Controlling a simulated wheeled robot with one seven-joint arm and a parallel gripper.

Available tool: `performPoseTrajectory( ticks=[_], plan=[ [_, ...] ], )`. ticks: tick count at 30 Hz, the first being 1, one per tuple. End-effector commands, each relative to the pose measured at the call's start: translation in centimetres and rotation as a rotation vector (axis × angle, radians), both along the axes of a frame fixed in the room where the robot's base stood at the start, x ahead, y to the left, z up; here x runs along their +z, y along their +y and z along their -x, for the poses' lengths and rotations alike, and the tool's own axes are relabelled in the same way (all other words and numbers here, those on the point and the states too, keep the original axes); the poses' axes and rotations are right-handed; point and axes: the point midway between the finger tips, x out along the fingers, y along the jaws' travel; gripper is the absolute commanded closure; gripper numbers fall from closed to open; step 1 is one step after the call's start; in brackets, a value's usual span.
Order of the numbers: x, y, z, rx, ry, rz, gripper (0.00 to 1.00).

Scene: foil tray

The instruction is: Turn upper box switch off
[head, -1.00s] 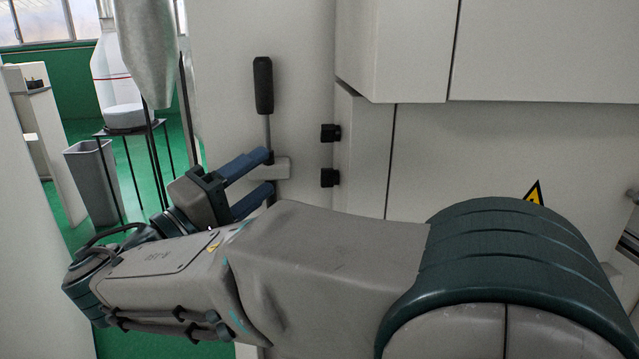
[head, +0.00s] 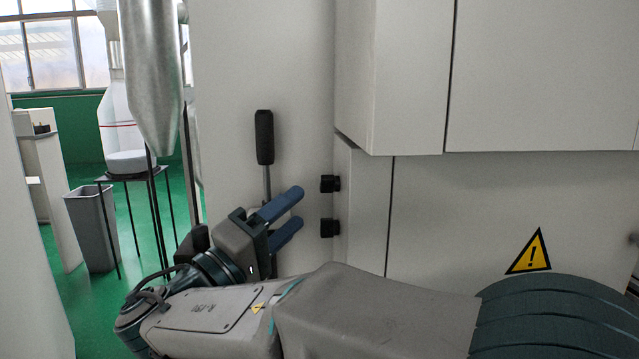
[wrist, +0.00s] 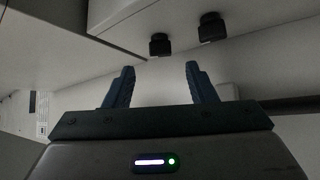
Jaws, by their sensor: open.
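Two black knob switches sit one above the other on the side face of the pale cabinet box. In the head view the upper switch (head: 330,183) is above the lower switch (head: 329,228). My gripper (head: 295,210) is open and empty, its blue fingers pointing right toward the switches with a gap between. In the wrist view two black knobs, a left one (wrist: 160,44) and a right one (wrist: 212,26), show beyond the open fingers (wrist: 160,78). I cannot tell which of these is the upper switch.
A black-handled lever (head: 264,138) stands upright on the panel behind my gripper. The overhanging cabinet (head: 400,80) juts out above and right of the switches. A warning sign (head: 529,252) is on the lower panel. A grey bin (head: 92,228) stands far left.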

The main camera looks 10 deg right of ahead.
Motion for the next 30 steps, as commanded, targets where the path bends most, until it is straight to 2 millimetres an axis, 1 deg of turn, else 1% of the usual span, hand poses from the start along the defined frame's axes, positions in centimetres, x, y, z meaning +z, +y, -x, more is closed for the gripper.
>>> performPoseTrajectory(
  ticks=[1, 3, 9, 15, 23, 24, 26, 27, 28, 29, 30],
  plan=[
    [0.3, -0.9, -0.7, -0.004, -0.003, -0.001, 0.49],
    [0.8, -2.0, -1.6, -0.005, -0.002, -0.001, 0.49],
    [1.9, -4.1, -3.5, -0.002, -0.002, 0.0, 0.49],
    [2.4, -5.0, -4.4, -0.002, 0.0, 0.001, 0.49],
    [2.5, -5.1, -4.5, 0.001, 0.001, 0.001, 0.49],
    [2.5, -5.1, -4.5, 0.001, 0.001, 0.001, 0.55],
    [2.5, -5.1, -4.5, 0.001, 0.001, 0.001, 0.71],
    [2.5, -5.1, -4.4, 0.001, 0.001, 0.001, 0.82],
    [2.5, -5.1, -4.4, 0.001, 0.001, 0.001, 0.91],
    [2.5, -5.1, -4.4, 0.001, 0.001, 0.001, 0.94],
    [2.5, -5.1, -4.4, 0.001, 0.001, 0.001, 0.94]
  ],
)
